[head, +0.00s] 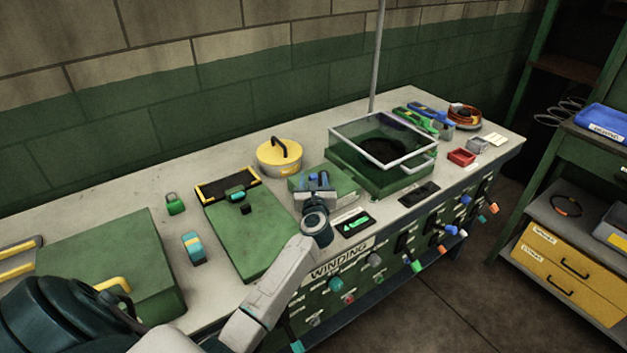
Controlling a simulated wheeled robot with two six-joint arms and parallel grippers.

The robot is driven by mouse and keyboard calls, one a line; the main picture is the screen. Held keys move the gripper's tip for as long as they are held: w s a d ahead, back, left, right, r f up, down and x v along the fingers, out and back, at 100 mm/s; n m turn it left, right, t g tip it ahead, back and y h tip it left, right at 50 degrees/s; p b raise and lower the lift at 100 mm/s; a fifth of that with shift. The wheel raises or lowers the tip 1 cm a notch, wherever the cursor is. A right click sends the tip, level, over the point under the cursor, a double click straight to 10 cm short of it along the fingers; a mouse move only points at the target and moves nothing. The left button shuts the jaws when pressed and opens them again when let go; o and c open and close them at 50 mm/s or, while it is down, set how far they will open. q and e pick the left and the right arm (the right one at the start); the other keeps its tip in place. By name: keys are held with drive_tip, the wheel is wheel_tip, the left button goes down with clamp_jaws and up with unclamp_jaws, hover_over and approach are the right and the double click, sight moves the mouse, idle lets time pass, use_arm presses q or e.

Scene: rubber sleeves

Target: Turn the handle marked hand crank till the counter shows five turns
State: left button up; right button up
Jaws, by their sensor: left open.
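My left gripper (313,178) is open at the front of a low green box (341,181) in the middle of the bench. It hides part of the box's top and front. I cannot make out a handle marked hand crank; one may be behind the gripper. A small black display (355,223) with green lit marks sits on the bench just right of my left wrist. Its reading is too small to tell. My right gripper is not in view.
A glass-topped green box (378,170) stands right of the gripper, near a thin upright pole (377,60). A yellow lidded pot (279,157) is behind. A green case (247,230) lies left. Coloured knobs stick out from the bench front below the "WINDING" label (338,262).

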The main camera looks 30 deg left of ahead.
use_arm(q)
clamp_jaws()
